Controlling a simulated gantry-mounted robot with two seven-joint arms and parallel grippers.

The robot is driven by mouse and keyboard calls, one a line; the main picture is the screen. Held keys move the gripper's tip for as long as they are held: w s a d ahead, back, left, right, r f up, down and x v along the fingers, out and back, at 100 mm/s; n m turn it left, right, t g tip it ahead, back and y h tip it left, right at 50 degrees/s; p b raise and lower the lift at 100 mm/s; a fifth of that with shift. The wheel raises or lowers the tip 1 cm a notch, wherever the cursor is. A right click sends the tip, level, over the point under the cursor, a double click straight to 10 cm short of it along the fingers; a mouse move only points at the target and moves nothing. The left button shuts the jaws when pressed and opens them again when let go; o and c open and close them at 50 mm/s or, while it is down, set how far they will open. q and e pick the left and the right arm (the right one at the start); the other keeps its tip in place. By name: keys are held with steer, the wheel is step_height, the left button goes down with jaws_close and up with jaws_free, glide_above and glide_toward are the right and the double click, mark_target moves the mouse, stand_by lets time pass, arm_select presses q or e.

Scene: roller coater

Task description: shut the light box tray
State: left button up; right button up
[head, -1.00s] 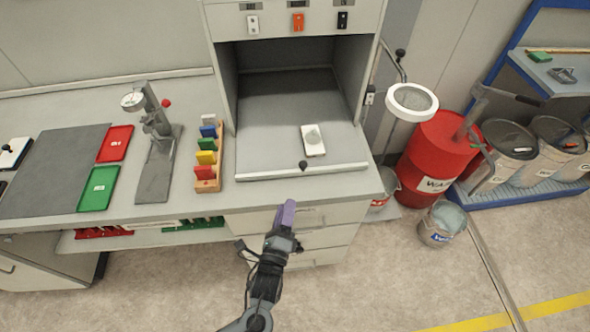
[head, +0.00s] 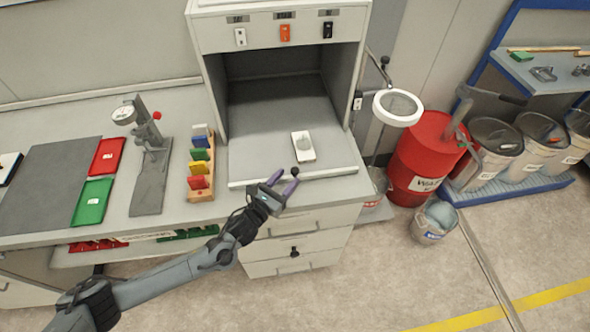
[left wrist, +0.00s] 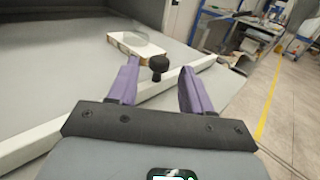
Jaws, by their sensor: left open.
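The light box tray (head: 258,160) is a grey board pulled out of the light box (head: 283,28), with a pale front rail (head: 330,173) at the bench's front edge. A round black knob (head: 294,171) stands at the rail. My left gripper (head: 284,184) is open at the rail, its purple fingertips close to the knob. In the left wrist view the knob (left wrist: 158,63) shows between the open fingers (left wrist: 159,80); I cannot tell whether they touch it. A white block with a grey disc (head: 303,146) lies on the tray. My right gripper is not in view.
A wooden rack of coloured cards (head: 201,185) stands left of the tray. A round lamp or magnifier (head: 398,107) and a red drum (head: 425,160) are to the right. Drawers (head: 290,247) sit below.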

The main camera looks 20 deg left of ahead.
mark_target(293, 172)
arm_select(q)
steer(key=shift+x, duration=2.5)
jaws_close()
